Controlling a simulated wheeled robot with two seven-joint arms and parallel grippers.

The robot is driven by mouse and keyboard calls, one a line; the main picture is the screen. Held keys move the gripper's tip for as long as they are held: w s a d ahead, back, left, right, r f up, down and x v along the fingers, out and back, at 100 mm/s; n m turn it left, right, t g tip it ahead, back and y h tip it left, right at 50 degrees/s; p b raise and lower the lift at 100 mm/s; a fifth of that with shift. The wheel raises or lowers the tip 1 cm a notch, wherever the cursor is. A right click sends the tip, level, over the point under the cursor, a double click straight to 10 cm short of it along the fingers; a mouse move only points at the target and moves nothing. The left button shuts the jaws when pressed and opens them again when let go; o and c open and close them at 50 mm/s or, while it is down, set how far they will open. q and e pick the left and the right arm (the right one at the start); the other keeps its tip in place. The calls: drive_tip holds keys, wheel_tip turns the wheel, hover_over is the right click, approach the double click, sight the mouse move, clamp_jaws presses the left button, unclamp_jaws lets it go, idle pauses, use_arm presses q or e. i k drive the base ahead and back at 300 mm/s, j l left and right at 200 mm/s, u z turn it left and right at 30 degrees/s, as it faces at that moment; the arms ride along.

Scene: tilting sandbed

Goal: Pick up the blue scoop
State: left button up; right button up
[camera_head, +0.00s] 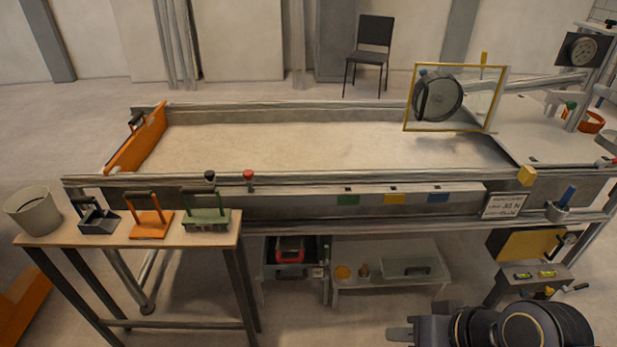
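A dark blue-grey scoop (98,222) with an upright handle sits on the small wooden side table (60,241) at the left. It stands between a pale bucket and an orange flat tool. My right gripper (398,333) is at the bottom edge, right of centre, pointing left. It is far from the scoop, and its finger gap cannot be made out. My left gripper is out of view.
The side table also holds the pale bucket (33,211), the orange tool (150,225) and a green tool (207,220). The long sandbed (300,182) spans the middle. Two knobs, black (210,176) and red (248,175), stand on its front edge. A shelf with a clear box (405,268) sits underneath.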

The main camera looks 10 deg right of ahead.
sight(99, 221)
drive_tip(key=i+j+u, duration=0.4)
drive_tip(key=i+j, duration=0.8)
drive_tip(key=i, duration=0.15)
